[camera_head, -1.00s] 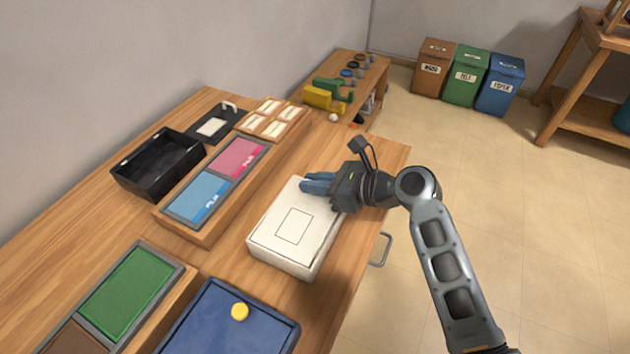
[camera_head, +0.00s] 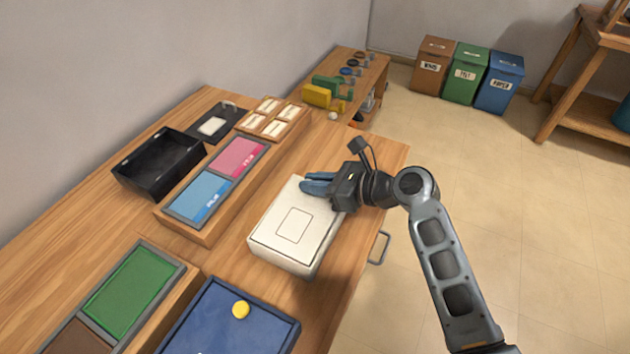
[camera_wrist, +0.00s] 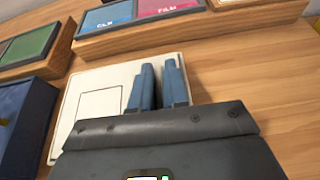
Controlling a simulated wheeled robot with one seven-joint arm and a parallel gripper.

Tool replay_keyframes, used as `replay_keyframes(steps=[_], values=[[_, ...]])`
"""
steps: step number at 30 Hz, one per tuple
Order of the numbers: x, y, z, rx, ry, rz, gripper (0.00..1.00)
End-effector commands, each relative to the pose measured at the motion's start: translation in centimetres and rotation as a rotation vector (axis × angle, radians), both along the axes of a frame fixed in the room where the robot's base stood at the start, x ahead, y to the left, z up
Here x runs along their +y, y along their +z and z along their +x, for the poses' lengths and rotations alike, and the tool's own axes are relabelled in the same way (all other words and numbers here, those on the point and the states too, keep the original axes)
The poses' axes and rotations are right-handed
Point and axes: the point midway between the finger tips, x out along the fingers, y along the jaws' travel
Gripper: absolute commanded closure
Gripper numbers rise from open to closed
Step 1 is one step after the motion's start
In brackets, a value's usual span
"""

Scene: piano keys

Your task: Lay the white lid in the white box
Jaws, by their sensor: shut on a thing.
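The white box (camera_head: 280,262) sits on the wooden table near its right edge. The white lid (camera_head: 296,226), a flat panel with a thin square outline, lies over the box top and hides its inside. I cannot tell whether it is fully seated. My gripper (camera_head: 310,184) is at the far end of the lid, with its blue fingers pointing left across it. In the wrist view the fingers (camera_wrist: 157,75) are close together over the lid (camera_wrist: 98,105), shut on it. The exact grip spot is hidden.
A wooden tray with blue and pink panels (camera_head: 240,158) stands left of the box, with a black open bin (camera_head: 160,165) beyond. A blue tray (camera_head: 225,325) with a yellow knob (camera_head: 240,310) is nearer. Bare table (camera_head: 385,160) shows behind my gripper.

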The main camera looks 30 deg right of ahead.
Motion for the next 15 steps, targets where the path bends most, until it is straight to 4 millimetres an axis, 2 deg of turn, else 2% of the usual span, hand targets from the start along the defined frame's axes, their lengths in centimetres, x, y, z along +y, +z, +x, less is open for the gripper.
replay_keyframes(steps=[2,10,15], values=[[0.01,0.01,0.0,0.0,0.0,0.0,0.82],[0.01,0.02,0.0,0.0,0.0,0.0,0.56],[0.01,0.02,0.0,0.0,0.0,0.0,0.56]])
